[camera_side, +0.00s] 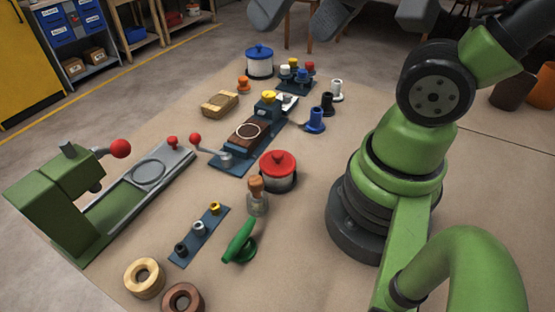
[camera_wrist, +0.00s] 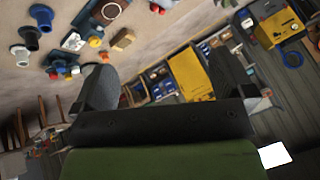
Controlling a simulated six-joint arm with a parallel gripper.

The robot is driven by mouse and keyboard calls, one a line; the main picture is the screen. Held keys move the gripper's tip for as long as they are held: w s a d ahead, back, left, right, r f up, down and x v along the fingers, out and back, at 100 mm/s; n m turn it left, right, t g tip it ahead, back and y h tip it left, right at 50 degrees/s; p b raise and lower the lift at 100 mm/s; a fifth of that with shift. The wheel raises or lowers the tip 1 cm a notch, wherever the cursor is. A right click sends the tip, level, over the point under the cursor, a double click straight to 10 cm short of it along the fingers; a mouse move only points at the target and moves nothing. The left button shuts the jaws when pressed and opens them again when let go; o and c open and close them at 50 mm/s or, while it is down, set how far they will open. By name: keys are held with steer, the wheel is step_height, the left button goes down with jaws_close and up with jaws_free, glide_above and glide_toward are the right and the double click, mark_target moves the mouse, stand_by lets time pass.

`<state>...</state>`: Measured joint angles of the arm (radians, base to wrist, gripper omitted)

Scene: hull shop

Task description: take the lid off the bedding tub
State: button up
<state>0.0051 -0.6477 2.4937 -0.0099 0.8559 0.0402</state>
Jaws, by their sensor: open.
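Two lidded tubs stand on the bench in the side view, and I cannot tell which is the bedding tub. One is a white and blue tub with a blue knobbed lid (camera_side: 259,61) at the back. The other is a pale, dark-banded tub with a red knobbed lid (camera_side: 278,171) mid-bench. Both lids sit on their tubs. My gripper (camera_side: 300,14) is at the top edge of the side view, partly cut off, raised beyond the blue-lidded tub. In the wrist view my gripper (camera_wrist: 163,62) has its fingers wide apart with nothing between them.
A green press (camera_side: 70,195) with red-knobbed levers stands at left. A blue slide fixture (camera_side: 245,135), a rack of coloured pegs (camera_side: 296,75), a corked jar (camera_side: 257,198), a green-handled tool (camera_side: 240,243) and rings (camera_side: 144,278) crowd the bench.

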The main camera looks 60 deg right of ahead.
steer(key=w+d+f+m+g+h, duration=0.1)
steer(key=w+d+f+g, duration=0.2)
steer(key=f, duration=0.4)
steer(key=m+g, duration=0.1)
steer(key=g, duration=0.2)
glide_toward(277, 152)
steer(key=shift+w+a+f+h, duration=0.1)
steer(key=shift+w+a+h, duration=0.15)
steer(key=shift+a+h, duration=0.2)
steer(key=shift+g, duration=0.3)
steer(key=shift+f, duration=5.15)
steer(key=shift+c, duration=0.5)
steer(key=c, duration=0.8)
